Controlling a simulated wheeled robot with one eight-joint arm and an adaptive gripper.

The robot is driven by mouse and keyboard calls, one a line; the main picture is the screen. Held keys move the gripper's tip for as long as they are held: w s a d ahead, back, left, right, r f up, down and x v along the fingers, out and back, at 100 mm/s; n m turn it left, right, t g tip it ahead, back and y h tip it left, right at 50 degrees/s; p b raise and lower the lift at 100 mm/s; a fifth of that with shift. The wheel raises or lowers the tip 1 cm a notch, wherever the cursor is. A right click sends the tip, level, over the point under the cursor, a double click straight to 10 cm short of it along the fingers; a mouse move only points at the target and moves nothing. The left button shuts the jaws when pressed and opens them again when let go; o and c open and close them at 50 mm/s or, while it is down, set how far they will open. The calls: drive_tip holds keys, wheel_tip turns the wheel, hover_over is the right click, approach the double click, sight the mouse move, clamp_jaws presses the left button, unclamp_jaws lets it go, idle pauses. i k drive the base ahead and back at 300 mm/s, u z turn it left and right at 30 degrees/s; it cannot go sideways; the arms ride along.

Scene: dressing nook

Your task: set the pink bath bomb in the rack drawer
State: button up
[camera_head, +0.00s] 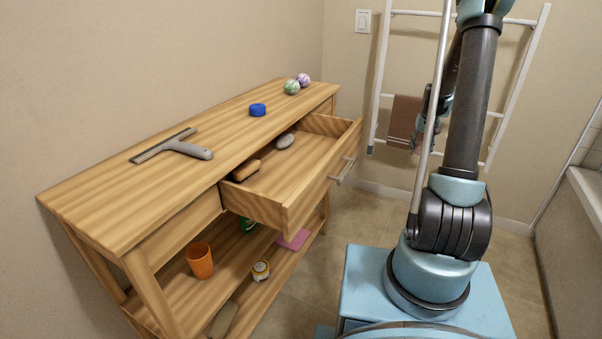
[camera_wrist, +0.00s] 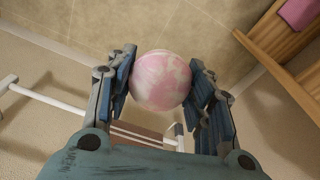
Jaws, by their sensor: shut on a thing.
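The pink bath bomb (camera_wrist: 161,80), a ball marbled pink and white, is between the two fingers of my gripper (camera_wrist: 163,72) in the wrist view. My gripper is shut on it and holds it in the air. In the head view the gripper is mostly hidden behind my arm, in front of the towel ladder. The rack drawer (camera_head: 292,177) is pulled open at the wooden rack's front. A brown brush (camera_head: 246,170) and a grey stone-like piece (camera_head: 285,141) lie in it, towards its back. My gripper is apart from the drawer, to its right in the head view.
The rack top (camera_head: 200,118) bears a squeegee (camera_head: 188,150), a blue round thing (camera_head: 258,110) and two marbled balls (camera_head: 292,87). An orange cup (camera_head: 200,260) and a tape-like roll (camera_head: 261,270) stand below. The drawer's front part is bare. A white towel ladder (camera_head: 379,75) leans at the wall.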

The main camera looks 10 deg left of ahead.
sight(291, 183)
drive_tip(key=z, duration=0.45)
drive_tip(key=k, duration=2.15)
drive_tip(key=u, duration=0.1)
